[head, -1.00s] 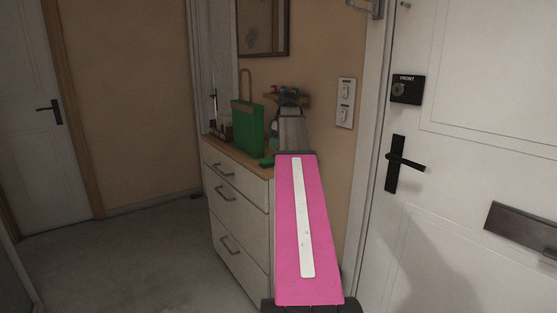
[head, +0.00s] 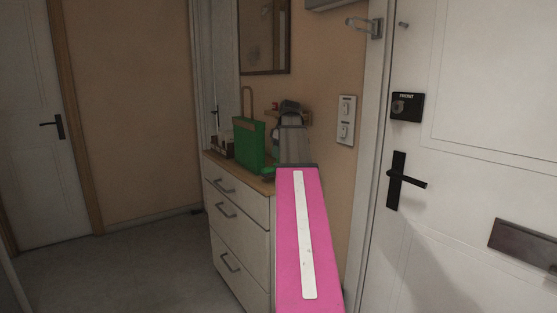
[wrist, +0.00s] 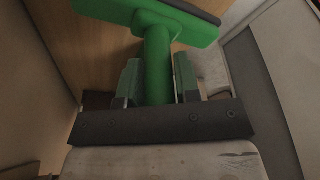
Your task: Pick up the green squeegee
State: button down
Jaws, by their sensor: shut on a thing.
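The green squeegee (wrist: 158,55) has a round handle and a wide head with a dark edge strip. In the wrist view its head lies across the top of the picture and its handle runs down between my fingers. My gripper (wrist: 158,82) is shut on the handle, one finger on each side. The lower end of the handle is hidden behind the dark gripper bar. In the head view my pink arm hides most of the gripper and the squeegee.
A white chest of drawers (head: 238,236) with a wooden top stands along the wall. A green bag (head: 249,144) stands on it, close left of my arm. A white door (head: 470,150) is at the right. The floor (head: 130,262) at the left is clear.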

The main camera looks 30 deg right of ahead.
jog(key=a+r, duration=0.8)
jog(key=a, duration=0.3)
jog(key=shift+w+a, duration=0.15)
jog(key=shift+a, duration=0.2)
jog(key=c, duration=1.4)
grip_release()
jog(key=shift+c, duration=1.3)
jog(key=shift+f, duration=0.1)
